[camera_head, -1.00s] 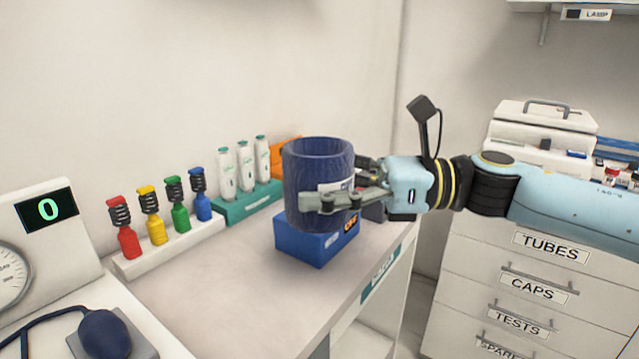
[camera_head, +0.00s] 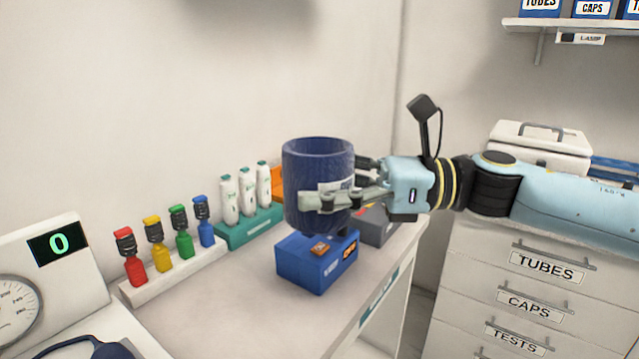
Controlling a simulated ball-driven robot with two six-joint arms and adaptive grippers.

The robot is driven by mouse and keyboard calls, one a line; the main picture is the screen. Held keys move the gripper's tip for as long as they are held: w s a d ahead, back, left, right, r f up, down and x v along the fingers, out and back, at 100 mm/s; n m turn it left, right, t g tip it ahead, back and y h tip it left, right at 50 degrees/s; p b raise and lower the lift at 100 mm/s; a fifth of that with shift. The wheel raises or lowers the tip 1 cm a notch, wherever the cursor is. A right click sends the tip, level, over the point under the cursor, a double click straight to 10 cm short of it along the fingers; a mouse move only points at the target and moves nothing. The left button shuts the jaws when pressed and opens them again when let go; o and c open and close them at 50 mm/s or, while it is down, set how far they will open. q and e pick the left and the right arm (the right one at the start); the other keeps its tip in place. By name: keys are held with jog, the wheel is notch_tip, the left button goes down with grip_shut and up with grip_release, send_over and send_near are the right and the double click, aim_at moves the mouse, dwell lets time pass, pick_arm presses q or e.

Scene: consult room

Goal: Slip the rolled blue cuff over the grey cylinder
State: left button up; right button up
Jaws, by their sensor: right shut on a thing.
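The rolled blue cuff (camera_head: 312,170) is an upright, hollow dark blue tube with a pale label. My right gripper (camera_head: 345,198) is shut on the cuff from the right and holds it in the air above a blue box (camera_head: 305,267). No grey cylinder shows in this view. My left gripper is not in view.
A white rack (camera_head: 178,272) of coloured bottles and a teal rack (camera_head: 250,227) of white bottles stand along the wall. A gauge with a display (camera_head: 58,243) is at left. A grey box (camera_head: 378,228) sits behind the blue box. The front counter is clear.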

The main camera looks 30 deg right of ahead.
jog(key=shift+r+p, duration=1.1)
jog(key=shift+r, duration=0.45)
jog(key=shift+f, duration=0.1)
